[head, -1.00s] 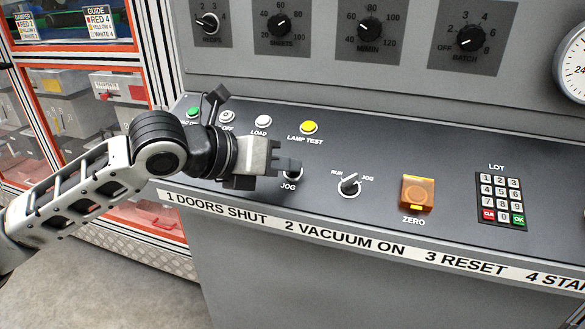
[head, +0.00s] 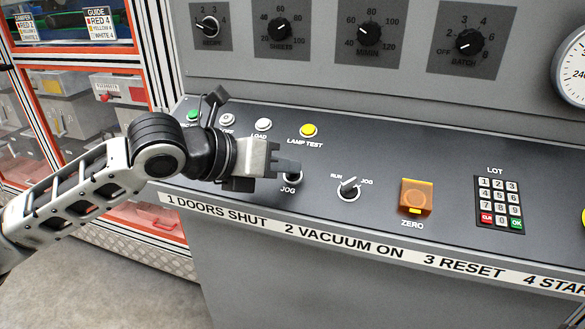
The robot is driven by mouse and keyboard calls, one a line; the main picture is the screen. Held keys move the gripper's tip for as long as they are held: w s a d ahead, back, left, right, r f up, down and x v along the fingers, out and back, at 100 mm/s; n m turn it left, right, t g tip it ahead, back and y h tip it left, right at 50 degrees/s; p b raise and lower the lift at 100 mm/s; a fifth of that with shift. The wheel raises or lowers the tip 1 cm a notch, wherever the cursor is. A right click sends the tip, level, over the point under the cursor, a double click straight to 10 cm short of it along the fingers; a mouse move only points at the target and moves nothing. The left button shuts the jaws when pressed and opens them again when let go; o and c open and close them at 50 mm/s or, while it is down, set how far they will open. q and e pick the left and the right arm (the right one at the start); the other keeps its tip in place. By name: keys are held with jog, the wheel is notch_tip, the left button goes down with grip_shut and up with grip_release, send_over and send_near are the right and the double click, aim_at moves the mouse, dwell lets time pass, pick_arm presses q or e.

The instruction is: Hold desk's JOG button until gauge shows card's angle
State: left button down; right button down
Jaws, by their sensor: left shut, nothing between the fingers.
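The black JOG button (head: 292,177) sits on the desk (head: 370,215) above its JOG label. My left gripper (head: 289,166) is shut and empty, its fingertips over the button and partly covering it. I cannot tell whether the fingertips press it down. The RUN/JOG selector (head: 348,188) is just to the right, its pointer slanting up to the right, towards JOG. Part of a round white gauge (head: 575,70) shows at the right edge; its needle is cut off from view. No card with an angle can be made out. My right gripper is out of view.
An orange ZERO cover (head: 416,196) and a LOT keypad (head: 499,203) lie to the right. The yellow LAMP TEST button (head: 308,131) and white LOAD button (head: 263,124) are behind my gripper. Several dials line the upright panel, including the BATCH dial (head: 469,42).

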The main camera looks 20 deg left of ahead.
pick_arm(q)
jog(key=shift+s+r+p, duration=0.2)
jog(key=shift+r+p, duration=0.15)
jog(key=shift+r, duration=0.15)
jog(key=r+p, duration=0.1)
jog(key=s+r+p, duration=0.1)
jog(key=r+p, duration=0.1)
jog(key=s+r+p, duration=0.1)
jog(key=shift+r+p, duration=0.35)
jog(key=shift+p, duration=0.05)
